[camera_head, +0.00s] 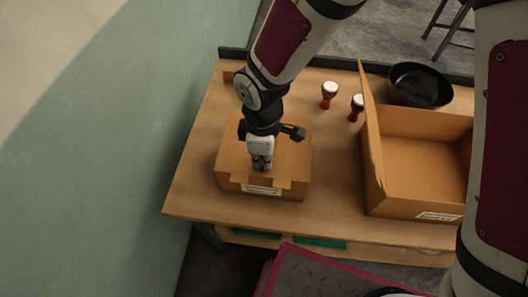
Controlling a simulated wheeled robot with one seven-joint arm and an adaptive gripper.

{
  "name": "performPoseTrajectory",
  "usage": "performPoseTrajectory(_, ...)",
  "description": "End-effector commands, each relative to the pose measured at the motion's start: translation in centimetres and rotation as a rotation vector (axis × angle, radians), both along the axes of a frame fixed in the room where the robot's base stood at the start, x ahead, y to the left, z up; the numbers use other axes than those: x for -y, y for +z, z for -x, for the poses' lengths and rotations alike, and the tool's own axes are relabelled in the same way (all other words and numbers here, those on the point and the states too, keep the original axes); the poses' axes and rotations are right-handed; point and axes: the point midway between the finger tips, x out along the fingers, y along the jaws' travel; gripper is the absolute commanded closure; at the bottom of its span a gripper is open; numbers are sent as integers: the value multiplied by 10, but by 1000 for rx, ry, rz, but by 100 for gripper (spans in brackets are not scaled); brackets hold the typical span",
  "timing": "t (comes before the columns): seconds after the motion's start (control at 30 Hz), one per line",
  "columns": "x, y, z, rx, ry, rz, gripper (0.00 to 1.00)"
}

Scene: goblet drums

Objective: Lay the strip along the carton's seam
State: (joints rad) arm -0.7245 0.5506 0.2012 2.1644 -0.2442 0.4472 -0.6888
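A low brown carton (297,160) stands on the left part of the wooden table. It has a white label on its front side. My gripper (262,167) points down over the carton, close to its front edge. The fingertips are small here, and I cannot tell whether they are apart or closed. A brown piece (281,182) shows at the carton's front edge just below the fingertips. I cannot tell whether it is the strip or a part of the carton. No other strip can be made out. My gripper and wrist hide part of the carton's top.
A larger open carton (410,205) stands at the right, its left flap raised. Bare table (335,180) lies between the cartons. A green wall (110,170) is at the left.

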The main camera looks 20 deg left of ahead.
Motion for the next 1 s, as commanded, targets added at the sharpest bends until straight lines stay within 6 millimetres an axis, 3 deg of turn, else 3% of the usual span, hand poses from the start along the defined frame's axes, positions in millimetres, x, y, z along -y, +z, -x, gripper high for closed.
performPoseTrajectory(0.27, 0, -4, 0, 0, 1, 0, 100)
performPoseTrajectory(0.4, 0, -4, 0, 0, 0, 0, 72)
performPoseTrajectory(0.77, 0, 0, 0, 1, 0, -1, 72)
performPoseTrajectory(1.0, -1, 37, -1, 4, -1, -5, 72)
